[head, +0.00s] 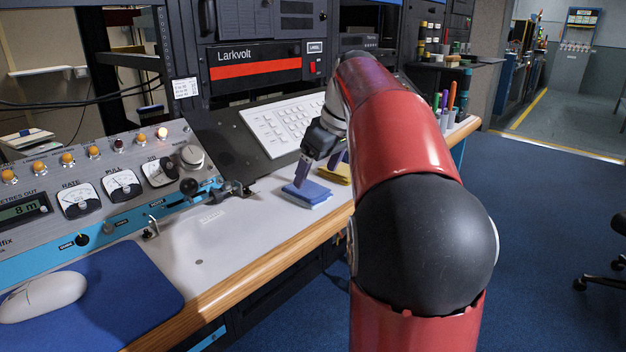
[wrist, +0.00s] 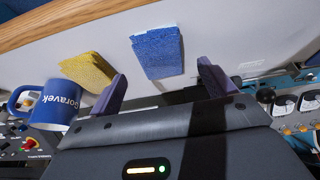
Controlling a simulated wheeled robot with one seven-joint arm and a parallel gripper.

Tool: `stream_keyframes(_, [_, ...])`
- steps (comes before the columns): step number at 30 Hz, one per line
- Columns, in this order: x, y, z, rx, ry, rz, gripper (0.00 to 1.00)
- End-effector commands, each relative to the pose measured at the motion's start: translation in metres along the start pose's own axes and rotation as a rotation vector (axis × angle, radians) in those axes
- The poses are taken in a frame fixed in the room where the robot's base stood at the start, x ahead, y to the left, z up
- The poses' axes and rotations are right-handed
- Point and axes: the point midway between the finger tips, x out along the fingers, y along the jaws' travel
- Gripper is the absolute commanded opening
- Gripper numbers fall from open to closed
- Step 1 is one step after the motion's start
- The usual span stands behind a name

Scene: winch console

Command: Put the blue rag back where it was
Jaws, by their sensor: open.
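The blue rag (head: 307,194) lies folded flat on the pale desk top, near its wooden front edge. It also shows in the wrist view (wrist: 158,52), beyond and between my fingertips. My gripper (head: 318,170) is over the desk at the rag, its fingers pointing down. In the wrist view my gripper (wrist: 160,78) is open, with two purple fingers spread apart and nothing between them but the view of the rag. I cannot tell whether a finger touches the rag.
A yellow rag (wrist: 88,70) lies beside the blue one, next to a blue mug (wrist: 55,105). The keyboard (head: 285,122) is behind. A lever (head: 225,190) stands left of the rag. A mouse (head: 42,297) lies on a blue mat (head: 120,280).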

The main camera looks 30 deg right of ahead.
Motion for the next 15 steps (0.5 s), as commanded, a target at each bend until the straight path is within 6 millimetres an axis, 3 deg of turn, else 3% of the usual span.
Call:
stream_keyframes(1, [-0.015, 0.0, -0.001, 0.0, 0.003, 0.003, 0.83])
stream_keyframes(6, [-0.047, 0.001, -0.001, 0.0, 0.002, 0.003, 0.83])
stream_keyframes(15, [-0.068, 0.0, 0.0, 0.0, 0.0, 0.0, 0.83])
